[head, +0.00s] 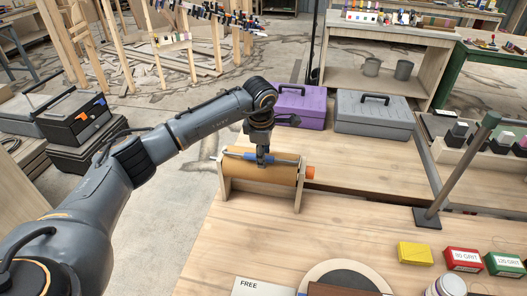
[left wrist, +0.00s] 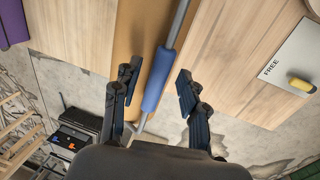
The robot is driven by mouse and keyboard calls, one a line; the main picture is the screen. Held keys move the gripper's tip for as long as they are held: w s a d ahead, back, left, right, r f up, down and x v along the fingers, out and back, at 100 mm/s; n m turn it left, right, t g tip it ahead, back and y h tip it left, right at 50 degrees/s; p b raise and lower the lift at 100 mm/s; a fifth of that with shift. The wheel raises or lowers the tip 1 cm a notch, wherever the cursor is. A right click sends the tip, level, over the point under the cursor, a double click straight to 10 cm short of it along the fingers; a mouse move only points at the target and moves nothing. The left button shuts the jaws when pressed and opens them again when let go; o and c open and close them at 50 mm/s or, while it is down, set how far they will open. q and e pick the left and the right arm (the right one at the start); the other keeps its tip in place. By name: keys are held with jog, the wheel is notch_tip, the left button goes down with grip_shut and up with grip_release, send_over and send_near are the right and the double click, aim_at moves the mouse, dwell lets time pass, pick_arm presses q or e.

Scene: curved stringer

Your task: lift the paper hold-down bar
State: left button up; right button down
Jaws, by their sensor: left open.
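The hold-down bar is a thin grey rod with a blue grip (head: 238,155) lying along the top of a brown paper roll (head: 258,172) in a wooden stand. My left gripper (head: 262,160) points down over the bar. In the left wrist view the blue grip (left wrist: 158,82) lies between the two dark fingers of the open left gripper (left wrist: 156,84), with a visible gap on each side. The paper roll (left wrist: 128,42) runs beside the grip there. Whether the fingers reach below the bar is hard to tell. My right gripper is not in view.
An orange knob (head: 310,172) sticks out at the stand's right end. Purple (head: 302,107) and grey toolboxes (head: 374,115) stand behind. A grey post (head: 462,170) rises at the right. Yellow (head: 415,253), red and green boxes lie at front right.

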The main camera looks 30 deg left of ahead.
pick_arm(q)
jog(key=shift+c, duration=0.7)
grip_shut()
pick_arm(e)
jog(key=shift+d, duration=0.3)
